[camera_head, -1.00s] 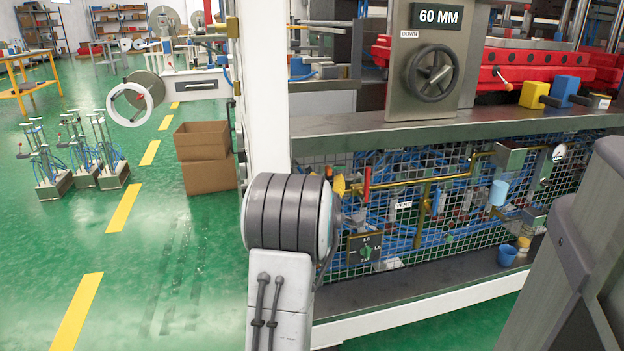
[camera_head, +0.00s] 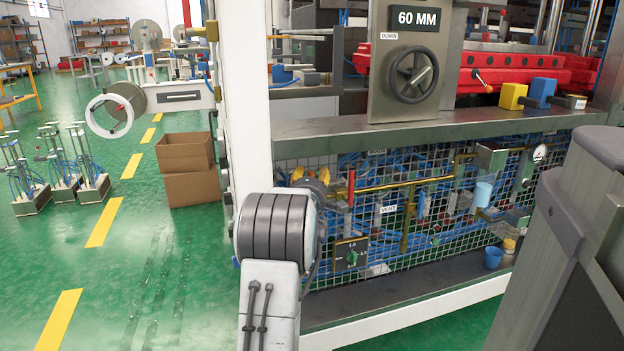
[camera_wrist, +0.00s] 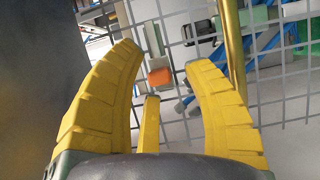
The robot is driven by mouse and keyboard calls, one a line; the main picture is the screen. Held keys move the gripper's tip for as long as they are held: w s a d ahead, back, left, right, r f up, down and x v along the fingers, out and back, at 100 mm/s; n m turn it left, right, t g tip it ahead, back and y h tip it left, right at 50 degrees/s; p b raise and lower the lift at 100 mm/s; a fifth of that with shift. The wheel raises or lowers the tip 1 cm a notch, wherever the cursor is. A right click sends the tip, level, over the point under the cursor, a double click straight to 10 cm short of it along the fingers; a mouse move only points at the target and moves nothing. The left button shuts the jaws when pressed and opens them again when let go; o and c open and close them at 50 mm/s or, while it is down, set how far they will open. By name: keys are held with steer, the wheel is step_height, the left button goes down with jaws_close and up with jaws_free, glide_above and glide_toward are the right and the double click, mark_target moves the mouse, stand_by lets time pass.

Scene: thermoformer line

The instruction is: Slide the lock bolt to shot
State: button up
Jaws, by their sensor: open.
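My gripper (camera_head: 309,178) shows as yellow fingertips just beyond my arm, in front of the mesh panel (camera_head: 400,235) under the machine bench. A red upright handle (camera_head: 351,188) stands right of my gripper, on the panel. I cannot identify the lock bolt for certain in either view.
A white post (camera_head: 245,110) rises left of my gripper. The bench edge (camera_head: 440,125) overhangs the mesh, and a dark ledge (camera_head: 400,285) runs below. A brass pipe (camera_wrist: 233,55) is close to the right finger. Green floor (camera_head: 150,270) is open at the left.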

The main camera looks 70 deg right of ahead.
jaws_close()
stand_by(0.5)
